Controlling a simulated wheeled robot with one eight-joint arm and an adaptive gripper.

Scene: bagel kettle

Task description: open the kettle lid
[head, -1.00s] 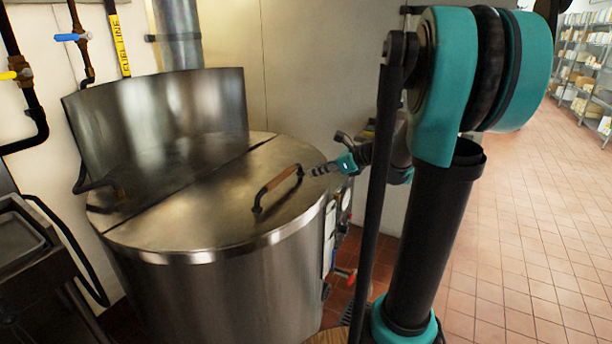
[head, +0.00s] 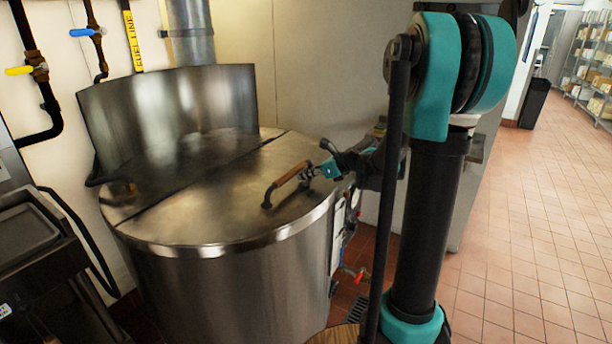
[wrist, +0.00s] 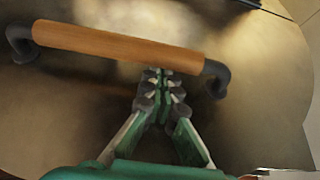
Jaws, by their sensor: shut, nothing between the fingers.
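The big steel kettle (head: 225,277) has a round lid with a hinge line across it. The front half of the lid (head: 235,205) lies flat and closed. Its handle (head: 290,176) is a wooden bar on two dark posts; it also spans the upper part of the wrist view (wrist: 118,43). My gripper (head: 310,172) is at the right end of the handle. In the wrist view my gripper (wrist: 163,80) is shut and empty, its fingertips just below the wooden bar, nearer the right post. I cannot tell whether they touch the bar.
A curved steel shield (head: 170,112) stands behind the kettle. Pipes with valves (head: 40,70) run along the left wall. A metal counter (head: 35,245) stands at the left. Open tiled floor (head: 530,230) lies to the right, with shelves (head: 595,70) far back.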

